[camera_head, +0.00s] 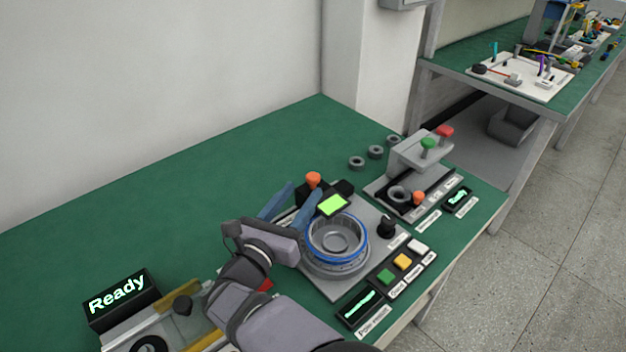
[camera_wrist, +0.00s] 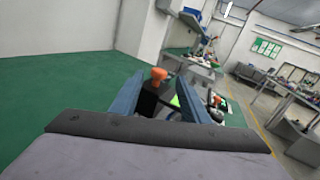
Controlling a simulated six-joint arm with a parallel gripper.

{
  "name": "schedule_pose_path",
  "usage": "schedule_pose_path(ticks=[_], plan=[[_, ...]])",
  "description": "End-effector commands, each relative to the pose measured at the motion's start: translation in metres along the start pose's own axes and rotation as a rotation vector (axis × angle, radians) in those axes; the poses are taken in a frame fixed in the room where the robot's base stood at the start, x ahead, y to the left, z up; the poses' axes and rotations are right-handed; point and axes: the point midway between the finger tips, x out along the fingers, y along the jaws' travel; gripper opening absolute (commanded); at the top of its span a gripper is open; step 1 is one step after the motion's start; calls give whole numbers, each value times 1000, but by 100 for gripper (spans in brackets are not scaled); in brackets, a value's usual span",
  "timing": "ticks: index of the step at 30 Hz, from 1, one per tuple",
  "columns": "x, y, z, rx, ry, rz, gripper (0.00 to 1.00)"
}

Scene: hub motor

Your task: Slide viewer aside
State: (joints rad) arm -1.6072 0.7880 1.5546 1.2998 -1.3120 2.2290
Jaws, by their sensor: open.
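The viewer (camera_head: 341,188) is a black block with a lit green screen (camera_head: 331,205) and an orange knob (camera_head: 313,179). It stands at the back of a grey station plate, beside a round metal hub with a blue ring (camera_head: 336,243). My gripper (camera_head: 304,190) is open, with its blue fingers just in front of the orange knob. In the wrist view, the knob (camera_wrist: 158,74) shows between the fingertips of my gripper (camera_wrist: 159,76), and the black viewer body (camera_wrist: 150,100) is below it. I cannot tell whether the fingers touch the knob.
Green, yellow and white buttons (camera_head: 403,261) and a black knob (camera_head: 387,225) sit on the plate's right side. A grey press fixture (camera_head: 420,150) stands behind right, with loose rings (camera_head: 375,152) near it. A "Ready" display (camera_head: 118,300) is front left. The green table's back left is clear.

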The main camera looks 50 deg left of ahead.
Motion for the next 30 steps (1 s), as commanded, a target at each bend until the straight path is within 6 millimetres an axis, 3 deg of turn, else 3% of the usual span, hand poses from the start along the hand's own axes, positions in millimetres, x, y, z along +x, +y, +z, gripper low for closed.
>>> schedule_pose_path(ticks=[6,14,30], plan=[[-2,2,-2,138,7,-14,42],[2,2,-2,154,8,-17,42],[62,0,-2,151,8,-17,42]])
